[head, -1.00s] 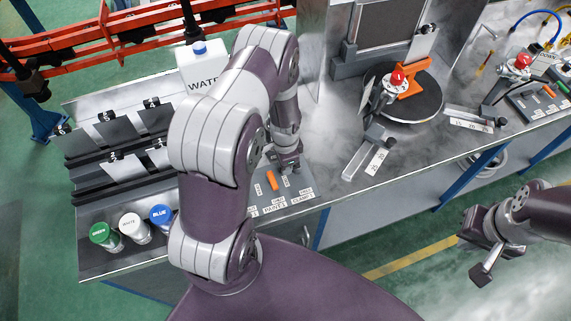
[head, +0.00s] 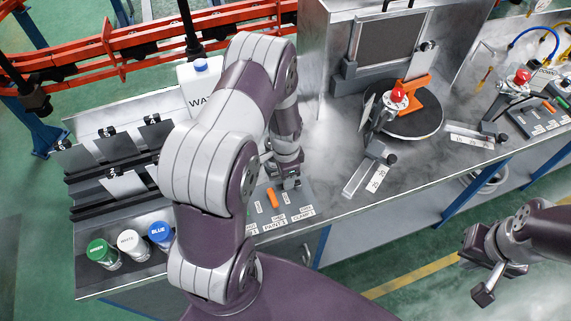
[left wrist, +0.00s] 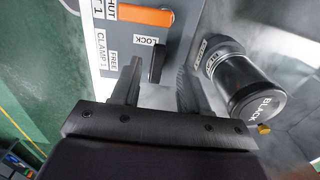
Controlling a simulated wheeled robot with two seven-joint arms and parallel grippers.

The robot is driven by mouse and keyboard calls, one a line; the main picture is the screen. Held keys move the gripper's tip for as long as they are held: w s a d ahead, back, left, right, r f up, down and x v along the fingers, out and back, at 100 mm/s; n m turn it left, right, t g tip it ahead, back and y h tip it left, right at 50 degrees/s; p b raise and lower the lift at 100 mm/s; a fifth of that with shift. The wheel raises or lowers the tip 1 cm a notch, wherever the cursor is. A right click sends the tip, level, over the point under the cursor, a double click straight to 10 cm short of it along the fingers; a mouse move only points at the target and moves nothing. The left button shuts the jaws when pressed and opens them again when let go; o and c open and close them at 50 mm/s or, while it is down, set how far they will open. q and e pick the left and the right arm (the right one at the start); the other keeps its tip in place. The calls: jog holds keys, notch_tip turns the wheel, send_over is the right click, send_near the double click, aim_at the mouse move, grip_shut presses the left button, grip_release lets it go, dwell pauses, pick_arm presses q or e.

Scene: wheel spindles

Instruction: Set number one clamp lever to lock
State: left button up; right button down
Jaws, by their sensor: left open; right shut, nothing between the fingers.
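The clamp lever of number one is a small dark lever (left wrist: 157,62) on the grey control panel (head: 301,207). The left wrist view shows it beside the LOCK label (left wrist: 145,40), with the FREE label (left wrist: 113,60) and the CLAMP 1 label (left wrist: 101,50) to its left. My left gripper (left wrist: 160,85) is open, its fingers on either side of the lever's near end in the picture; contact cannot be told. In the head view my left gripper (head: 290,183) is over the panel and hides the lever. My right gripper (head: 486,290) is shut and empty, out over the floor.
An orange handle (left wrist: 145,15) sits on the same panel near the lever. A jar labelled BLACK (left wrist: 255,100) stands right of my left fingers. A white water jug (head: 200,85) and lidded jars (head: 130,243) stand on the bench. A turntable (head: 420,118) is farther right.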

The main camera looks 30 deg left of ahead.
pick_arm(q)
notch_tip(320, 180, up, 9)
jog(key=b, duration=0.1)
jog(key=shift+r, duration=0.15)
dwell(0.3)
jog(key=s+d+r+n+t+b, duration=0.1)
jog(key=s+d+r+n+b, duration=0.1)
jog(key=s+d+r+n, duration=0.4)
jog(key=s+d+n, duration=0.1)
jog(key=s+n, duration=0.1)
jog(key=s, duration=0.1)
jog(key=shift+d+r, duration=0.25)
jog(key=shift+r, duration=0.05)
jog(key=shift+s, duration=0.3)
